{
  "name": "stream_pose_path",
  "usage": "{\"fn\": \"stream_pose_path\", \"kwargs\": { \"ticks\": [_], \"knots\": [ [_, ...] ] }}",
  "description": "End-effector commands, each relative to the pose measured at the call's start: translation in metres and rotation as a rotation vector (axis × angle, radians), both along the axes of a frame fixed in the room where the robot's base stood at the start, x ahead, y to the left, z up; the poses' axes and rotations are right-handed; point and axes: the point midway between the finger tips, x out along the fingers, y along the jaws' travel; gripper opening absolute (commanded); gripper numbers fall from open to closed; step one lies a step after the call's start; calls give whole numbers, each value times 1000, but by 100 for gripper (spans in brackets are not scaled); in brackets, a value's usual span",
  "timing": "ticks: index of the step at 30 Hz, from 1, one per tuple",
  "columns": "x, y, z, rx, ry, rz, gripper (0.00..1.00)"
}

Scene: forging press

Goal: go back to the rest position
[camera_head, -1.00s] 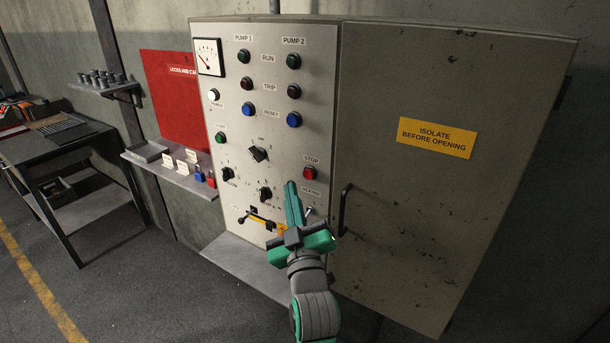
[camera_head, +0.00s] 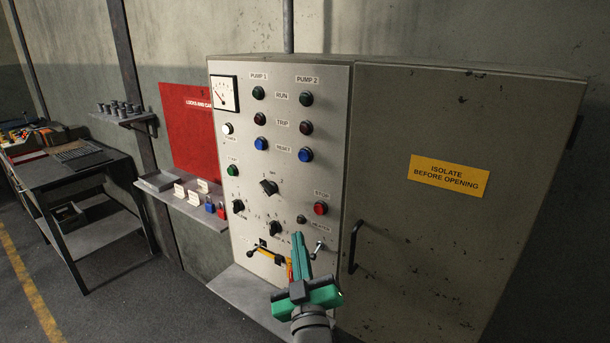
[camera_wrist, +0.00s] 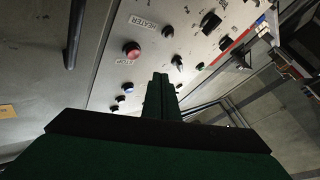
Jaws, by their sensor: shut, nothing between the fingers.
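My gripper (camera_head: 300,246) is green and grey and stands in front of the lower part of the control panel (camera_head: 334,100) in the head view. Its fingers are together and hold nothing. In the wrist view the closed fingers (camera_wrist: 161,95) point toward the panel, with the red stop button (camera_wrist: 132,50) to their left. The fingers hide part of the panel's lower edge, beside the yellow and black handle (camera_head: 266,252) and a small toggle lever (camera_head: 319,247). I cannot tell from these views how far the fingertips are from the panel.
The cabinet door (camera_head: 450,120) with a black handle (camera_head: 354,246) is right of the panel. A small shelf (camera_head: 180,203) with tags and padlocks sticks out at left. A workbench (camera_head: 75,165) stands further left. Open floor (camera_head: 130,295) lies in front.

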Motion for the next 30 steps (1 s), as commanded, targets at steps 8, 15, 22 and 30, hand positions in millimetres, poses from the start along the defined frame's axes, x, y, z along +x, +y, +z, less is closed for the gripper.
{"fn": "stream_pose_path", "kwargs": {
  "ticks": [8, 15, 22, 30],
  "knots": [
    [-45, 3, -99, 139, 93, -17, 0],
    [-99, 6, -173, 237, 169, -41, 0],
    [-162, 11, -231, 308, 242, -61, 0],
    [-244, 13, -281, 363, 329, -85, 0]
  ]
}}
